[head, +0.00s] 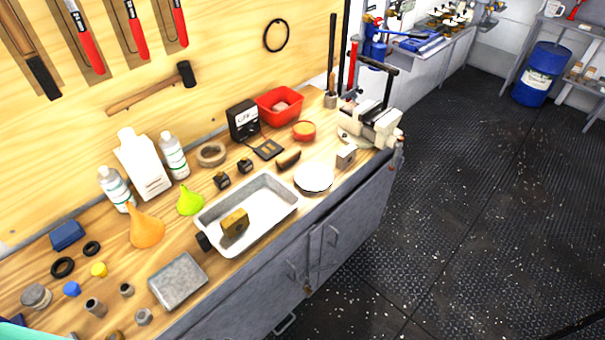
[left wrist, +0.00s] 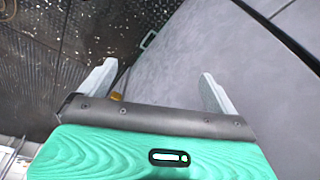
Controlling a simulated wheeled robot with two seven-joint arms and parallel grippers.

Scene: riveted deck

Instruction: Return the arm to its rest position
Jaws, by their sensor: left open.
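My left gripper (left wrist: 158,78) shows in the left wrist view with its two pale fingers spread wide apart. Nothing is between the fingers. Behind them are a grey flat surface and a dark textured floor. In the head view only a small teal piece of my left arm (head: 22,330) shows at the bottom left corner, near the bench's left end; the fingers are out of that view. My right gripper is in neither view.
A wooden workbench (head: 75,235) runs along the pegboard. It carries a metal tray (head: 273,185) with a yellow-brown block (head: 234,222), a grey box (head: 178,280), funnels, bottles and a vise (head: 370,125). The dark floor (head: 460,200) to the right is open.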

